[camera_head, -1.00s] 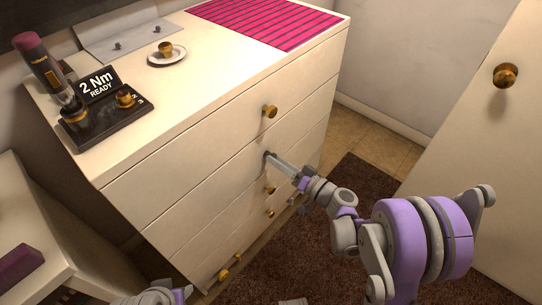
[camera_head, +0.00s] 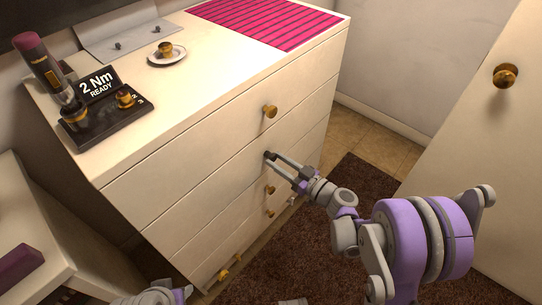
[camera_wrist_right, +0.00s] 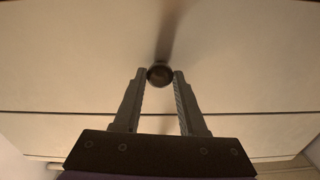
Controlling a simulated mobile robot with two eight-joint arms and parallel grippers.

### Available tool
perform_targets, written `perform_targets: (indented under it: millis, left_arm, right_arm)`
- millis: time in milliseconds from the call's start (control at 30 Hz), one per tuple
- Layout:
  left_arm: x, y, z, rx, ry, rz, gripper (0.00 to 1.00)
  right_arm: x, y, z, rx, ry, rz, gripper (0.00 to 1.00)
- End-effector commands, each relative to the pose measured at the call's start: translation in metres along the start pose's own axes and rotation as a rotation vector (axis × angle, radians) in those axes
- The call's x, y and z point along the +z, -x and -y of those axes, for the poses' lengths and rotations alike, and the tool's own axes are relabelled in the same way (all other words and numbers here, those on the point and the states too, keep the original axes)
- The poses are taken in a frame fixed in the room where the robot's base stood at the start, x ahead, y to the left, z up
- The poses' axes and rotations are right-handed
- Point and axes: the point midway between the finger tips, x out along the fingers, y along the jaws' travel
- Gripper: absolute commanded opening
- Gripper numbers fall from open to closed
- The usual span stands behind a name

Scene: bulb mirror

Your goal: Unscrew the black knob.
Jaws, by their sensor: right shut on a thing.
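The black knob (camera_head: 270,155) is on a middle drawer of the white dresser, dark against the pale front. In the right wrist view the knob (camera_wrist_right: 160,75) is round and dark, between the two fingertips. My right gripper (camera_head: 272,158) reaches the drawer front from the lower right and is shut on the knob. Its fingers also show in the right wrist view (camera_wrist_right: 160,80), one on each side of the knob. The knob's stem is hidden.
Brass knobs sit on the other drawers, one above (camera_head: 270,111) and several below. On top stand a dark tool station (camera_head: 108,132) with a "2 Nm READY" sign, a saucer (camera_head: 180,60) with a brass knob, and a pink striped mat (camera_head: 270,22). A door stands right (camera_head: 470,130).

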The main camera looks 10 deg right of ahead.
Motion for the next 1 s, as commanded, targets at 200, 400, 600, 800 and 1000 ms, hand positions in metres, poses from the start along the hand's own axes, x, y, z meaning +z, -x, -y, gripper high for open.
perform_targets:
  millis: [200, 400, 600, 800, 1000]
  left_arm:
    - [0.0, 0.0, 0.0, 0.0, 0.0, 0.0, 0.5]
    - [0.0, 0.0, 0.0, 0.0, 0.0, 0.0, 0.5]
    - [0.0, 0.0, 0.0, 0.0, 0.0, 0.0, 0.5]
    - [0.0, 0.0, 0.0, 0.0, 0.0, 0.0, 0.5]
    - [0.0, 0.0, 0.0, 0.0, 0.0, 0.0, 0.5]
  right_arm:
    - [0.0, 0.0, 0.0, 0.001, -0.003, -0.001, 0.51]
    - [0.0, 0.0, 0.0, 0.0, -0.004, 0.0, 0.51]
    - [0.0, 0.006, -0.001, 0.001, -0.004, 0.0, 0.51]
    - [0.0, 0.021, -0.001, 0.002, -0.004, 0.0, 0.51]
    - [0.0, 0.03, 0.0, 0.001, -0.004, 0.0, 0.51]
